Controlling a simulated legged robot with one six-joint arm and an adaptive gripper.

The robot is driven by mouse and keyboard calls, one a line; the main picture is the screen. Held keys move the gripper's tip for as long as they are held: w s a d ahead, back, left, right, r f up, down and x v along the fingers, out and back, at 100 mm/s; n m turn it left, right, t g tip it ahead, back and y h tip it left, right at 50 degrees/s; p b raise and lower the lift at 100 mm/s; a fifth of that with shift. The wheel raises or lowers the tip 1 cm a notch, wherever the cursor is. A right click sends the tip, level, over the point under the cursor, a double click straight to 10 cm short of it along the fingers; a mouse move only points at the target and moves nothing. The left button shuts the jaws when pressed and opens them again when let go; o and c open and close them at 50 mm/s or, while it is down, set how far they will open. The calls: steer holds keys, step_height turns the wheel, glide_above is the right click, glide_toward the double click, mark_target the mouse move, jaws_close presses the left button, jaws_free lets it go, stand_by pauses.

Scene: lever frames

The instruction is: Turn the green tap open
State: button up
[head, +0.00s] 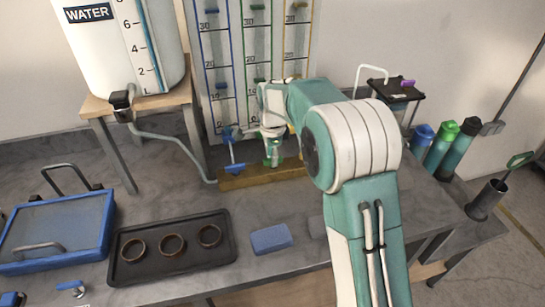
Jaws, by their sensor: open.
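The measuring panel (224,70) stands against the wall with blue, green and yellow scaled columns. A small green part, which looks like the green tap (275,158), shows at the panel's foot above a wooden block (262,178). My gripper (272,142) is open and points down right at this part, covering most of it. I cannot tell whether the fingers touch the tap or which way its handle is turned. The blue tap (233,153) is just to the left of my gripper. Any tap under the yellow column is hidden behind my arm.
A water tank (105,45) stands on a wooden stand at left, its hose running to the panel's foot. A blue case (60,232), a black tray (150,282) with rings and a blue sponge (271,239) lie in front. Bottles (441,145) stand at right.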

steer(key=shift+f, duration=0.4)
jaws_close()
